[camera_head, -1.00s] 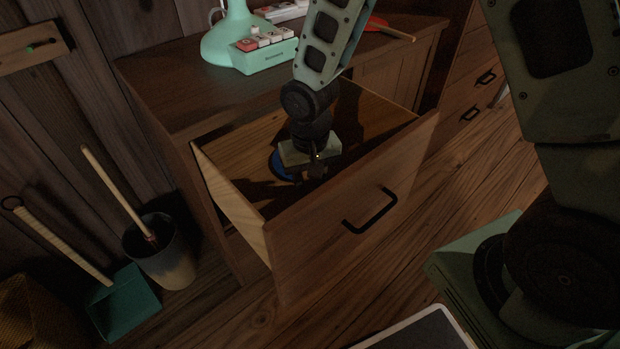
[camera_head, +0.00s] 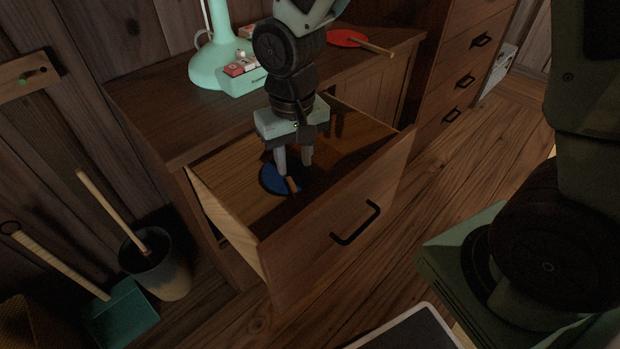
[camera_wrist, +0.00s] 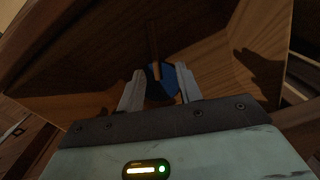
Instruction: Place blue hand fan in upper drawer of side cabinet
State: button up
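The blue hand fan (camera_head: 273,179) lies on the floor of the open upper drawer (camera_head: 335,222) of the side cabinet (camera_head: 160,118). Its wooden handle (camera_head: 293,185) points toward the drawer front. My gripper (camera_head: 294,162) is over the drawer, its fingers pointing down just above the fan. The fingers are apart with nothing held between them. In the wrist view the fan (camera_wrist: 170,76) shows beyond and between the spread fingertips (camera_wrist: 160,70), partly hidden, with its handle (camera_wrist: 153,42) extending away.
A mint lamp (camera_head: 215,60) with a block base and a red fan (camera_head: 345,38) are on the cabinet top. A bin (camera_head: 160,272) and teal dustpan (camera_head: 122,315) stand left of the cabinet. Another drawer cabinet (camera_head: 462,60) is at the right.

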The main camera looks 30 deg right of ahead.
jog(key=s+a+r+n, duration=0.1)
jog(key=s+r+n, duration=0.2)
jog(key=s, duration=0.5)
jog(key=s+a+r+n, duration=0.2)
jog(key=s+r+n, duration=0.2)
jog(key=s, duration=0.4)
jog(key=shift+s, duration=0.35)
notch_tip(320, 180, up, 26)
jog(key=p, duration=2.6)
jog(key=shift+r, duration=0.25)
jog(key=shift+f, duration=0.1)
jog(key=shift+a, duration=0.1)
